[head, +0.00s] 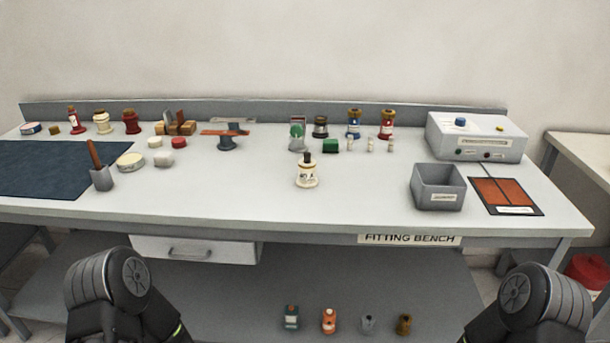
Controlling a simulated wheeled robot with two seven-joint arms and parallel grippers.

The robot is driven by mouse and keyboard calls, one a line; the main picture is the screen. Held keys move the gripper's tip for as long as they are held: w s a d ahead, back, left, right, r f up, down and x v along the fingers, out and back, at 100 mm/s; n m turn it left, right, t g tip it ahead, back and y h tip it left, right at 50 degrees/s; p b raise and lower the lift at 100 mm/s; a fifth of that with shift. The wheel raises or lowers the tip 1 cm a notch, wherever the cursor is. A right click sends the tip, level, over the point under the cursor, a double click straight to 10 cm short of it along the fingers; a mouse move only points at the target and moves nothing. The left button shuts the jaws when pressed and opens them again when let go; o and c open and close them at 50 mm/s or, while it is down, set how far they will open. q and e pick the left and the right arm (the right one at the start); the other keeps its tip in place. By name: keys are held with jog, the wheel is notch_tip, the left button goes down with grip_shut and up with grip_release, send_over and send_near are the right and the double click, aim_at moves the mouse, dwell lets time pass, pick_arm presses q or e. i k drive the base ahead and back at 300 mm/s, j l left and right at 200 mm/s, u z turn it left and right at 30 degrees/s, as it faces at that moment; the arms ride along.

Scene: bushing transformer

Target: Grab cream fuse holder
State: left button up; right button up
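A cream, round-based piece with a dark top (306,174) stands upright near the middle of the bench, apart from its neighbours. Another cream piece with a brownish top (101,123) stands at the back left between two red ones. I cannot tell for sure which of these is the cream fuse holder. Links of my two arms show at the bottom left and bottom right corners, below the bench front. Both grippers are outside the picture.
A grey bin (437,188) and a dark-framed orange panel (505,195) are on the right. A control box (476,138) stands behind. A dark blue mat (55,168) lies left. Small parts line the back. The front middle of the bench (240,200) is clear.

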aim_at(307, 179)
jog(key=i+j, duration=0.2)
jog(key=j, duration=0.2)
jog(key=i+j, duration=0.2)
jog(key=j, duration=0.2)
jog(key=i+j, duration=0.2)
jog(key=j, duration=0.2)
jog(key=z, duration=1.25)
